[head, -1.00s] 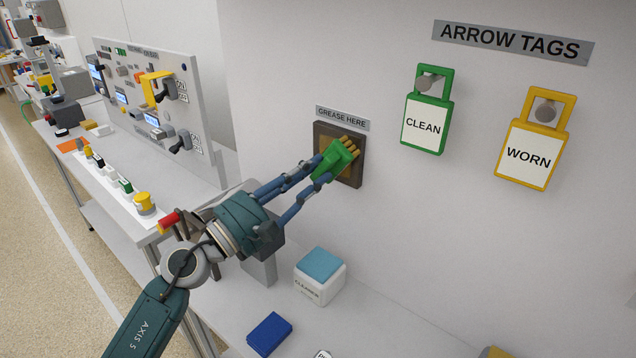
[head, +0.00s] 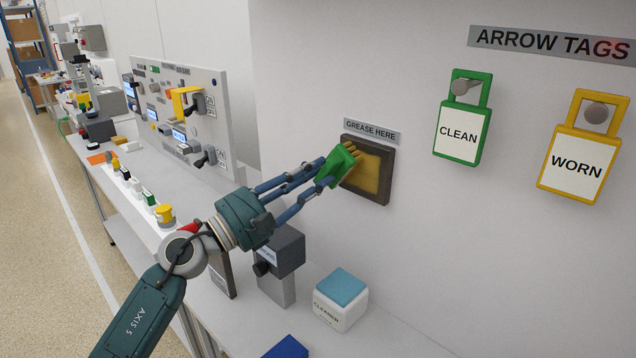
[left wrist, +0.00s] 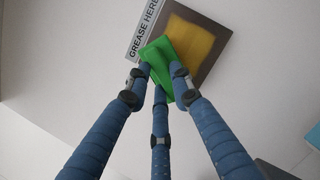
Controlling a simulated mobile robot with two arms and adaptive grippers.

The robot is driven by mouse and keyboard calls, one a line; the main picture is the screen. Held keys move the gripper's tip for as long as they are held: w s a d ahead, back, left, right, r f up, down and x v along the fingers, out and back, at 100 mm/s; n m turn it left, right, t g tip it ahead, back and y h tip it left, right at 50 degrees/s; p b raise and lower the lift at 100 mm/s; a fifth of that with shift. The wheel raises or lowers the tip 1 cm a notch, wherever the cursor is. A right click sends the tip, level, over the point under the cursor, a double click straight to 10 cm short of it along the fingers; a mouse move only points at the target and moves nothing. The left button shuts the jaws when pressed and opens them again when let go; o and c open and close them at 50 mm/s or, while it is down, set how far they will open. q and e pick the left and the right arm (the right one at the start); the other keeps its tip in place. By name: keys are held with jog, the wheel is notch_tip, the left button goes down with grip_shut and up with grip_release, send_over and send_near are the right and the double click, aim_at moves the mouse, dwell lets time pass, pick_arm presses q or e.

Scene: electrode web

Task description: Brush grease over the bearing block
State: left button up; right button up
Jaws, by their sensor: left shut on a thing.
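My left gripper (head: 328,176) is shut on a green brush (head: 341,163) with tan bristles. The bristles are at the upper left part of the bearing block (head: 383,193), a dark-framed square on the wall with a yellow-brown face. The "GREASE HERE" label (head: 371,131) is just above the block. In the left wrist view, the blue fingers (left wrist: 162,85) close on the green brush (left wrist: 158,60), which overlaps the lower left of the block (left wrist: 222,58). I cannot tell if the bristles touch the face. My right gripper is not in view.
The green CLEAN tag (head: 459,130) and yellow WORN tag (head: 577,163) hang on wall pegs to the right. Below, a white cleaner box with a blue top (head: 341,300) and a blue block (head: 287,347) sit on the bench. A switch panel (head: 181,115) stands at left.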

pick_arm(q)
jog(key=shift+s+a, duration=1.35)
jog(key=shift+s+a+b, duration=0.4)
jog(key=shift+s+a, duration=0.4)
jog(key=shift+s+a+b, duration=0.4)
jog(key=shift+s+a, duration=0.65)
